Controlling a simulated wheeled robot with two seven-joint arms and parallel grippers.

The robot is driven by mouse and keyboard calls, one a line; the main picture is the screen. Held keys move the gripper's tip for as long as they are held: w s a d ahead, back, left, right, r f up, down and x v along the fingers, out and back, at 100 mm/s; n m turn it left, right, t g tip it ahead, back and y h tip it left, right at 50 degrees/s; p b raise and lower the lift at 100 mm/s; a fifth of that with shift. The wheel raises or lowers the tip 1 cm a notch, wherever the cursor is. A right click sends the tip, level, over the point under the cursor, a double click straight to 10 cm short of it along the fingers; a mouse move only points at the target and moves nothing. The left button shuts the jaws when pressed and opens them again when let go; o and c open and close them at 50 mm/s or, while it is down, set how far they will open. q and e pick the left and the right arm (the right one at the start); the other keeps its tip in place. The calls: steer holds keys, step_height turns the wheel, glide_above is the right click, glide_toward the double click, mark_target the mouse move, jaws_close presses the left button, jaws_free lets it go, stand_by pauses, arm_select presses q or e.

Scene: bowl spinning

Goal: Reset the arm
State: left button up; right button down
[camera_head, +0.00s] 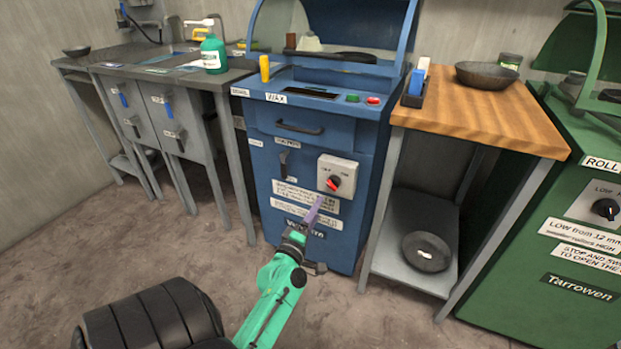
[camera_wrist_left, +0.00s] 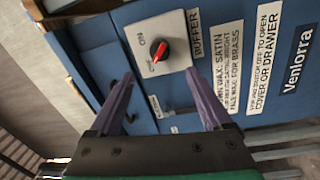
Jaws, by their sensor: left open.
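My left arm reaches in from the bottom of the head view, and its gripper (camera_head: 316,212) is in front of the blue buffer machine (camera_head: 330,125). In the left wrist view, the two purple fingers of this gripper (camera_wrist_left: 160,76) are spread apart with nothing between them. Beyond them is a pale switch box (camera_wrist_left: 178,30) with a red knob (camera_wrist_left: 158,50); the knob also shows in the head view (camera_head: 333,183). The fingers appear apart from the knob. My right gripper is in neither view.
A wooden-topped table (camera_head: 480,117) right of the machine holds a dark bowl (camera_head: 486,75); another bowl (camera_head: 427,251) sits on its lower shelf. A green machine (camera_head: 560,250) stands far right, a grey bench (camera_head: 150,72) left. Brown floor (camera_head: 70,245) is open at left.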

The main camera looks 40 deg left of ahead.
arm_select(q)
steer(key=shift+v, duration=1.75)
